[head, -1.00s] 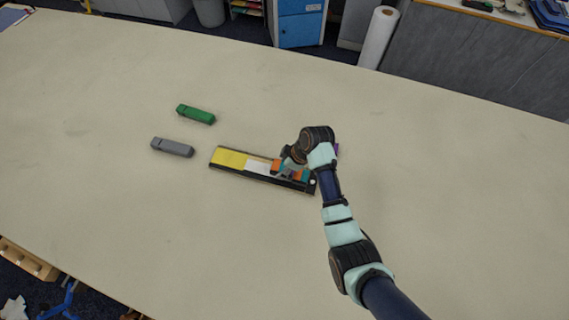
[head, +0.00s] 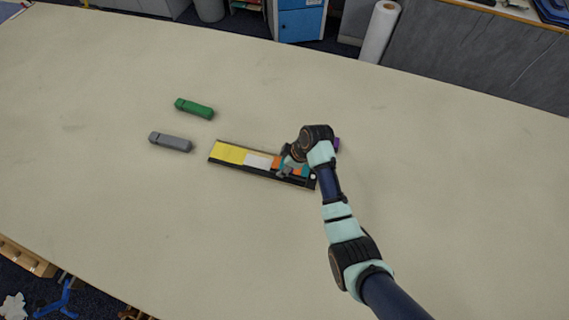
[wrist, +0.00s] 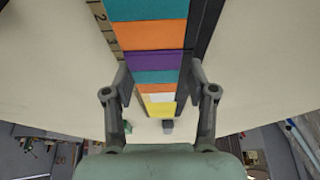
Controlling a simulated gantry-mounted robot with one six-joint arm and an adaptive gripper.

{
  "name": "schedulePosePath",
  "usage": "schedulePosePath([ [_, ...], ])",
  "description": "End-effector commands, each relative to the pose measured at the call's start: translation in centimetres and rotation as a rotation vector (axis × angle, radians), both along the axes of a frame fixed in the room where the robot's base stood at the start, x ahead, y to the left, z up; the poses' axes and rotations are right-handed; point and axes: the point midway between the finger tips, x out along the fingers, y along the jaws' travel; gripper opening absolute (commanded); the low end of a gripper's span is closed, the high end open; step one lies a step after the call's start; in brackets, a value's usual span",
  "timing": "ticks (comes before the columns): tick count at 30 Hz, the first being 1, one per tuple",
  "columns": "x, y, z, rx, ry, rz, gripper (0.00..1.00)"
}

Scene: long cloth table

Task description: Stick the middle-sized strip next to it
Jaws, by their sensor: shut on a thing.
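A long black tray (head: 236,167) holds colored strips in a row. A yellow strip (head: 229,153) is at its left end, then a white strip (head: 257,160), then orange and teal pieces. In the wrist view the row runs yellow (wrist: 160,109), white, orange, teal, purple (wrist: 154,61), orange (wrist: 148,36) and teal (wrist: 146,10). My gripper (wrist: 157,78) is over the right part of the tray, with its fingers on both sides of the row at the purple and teal pieces. It is shut on a colored strip there; its exact extent cannot be told.
A green block (head: 195,108) and a grey block (head: 171,142) lie on the table left of the tray. Numbered markings (wrist: 100,17) run along one tray edge. The table around is clear.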

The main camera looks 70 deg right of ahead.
Motion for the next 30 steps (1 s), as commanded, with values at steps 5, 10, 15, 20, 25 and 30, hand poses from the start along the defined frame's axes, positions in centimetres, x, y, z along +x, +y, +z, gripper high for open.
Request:
schedulePosePath([
  [5,0.0,0.0,-0.2,0.000,0.000,0.000,0.63],
  [10,0.0,0.0,-0.2,0.000,0.000,0.000,0.86],
  [15,0.0,0.0,-0.2,0.000,0.000,0.000,0.86],
  [20,-0.1,0.0,0.2,-0.001,-0.001,0.000,0.86],
  [25,-1.3,-0.2,2.9,-0.004,-0.002,-0.003,0.86],
  [30,-2.9,-0.3,7.0,-0.004,-0.003,-0.002,0.86],
])
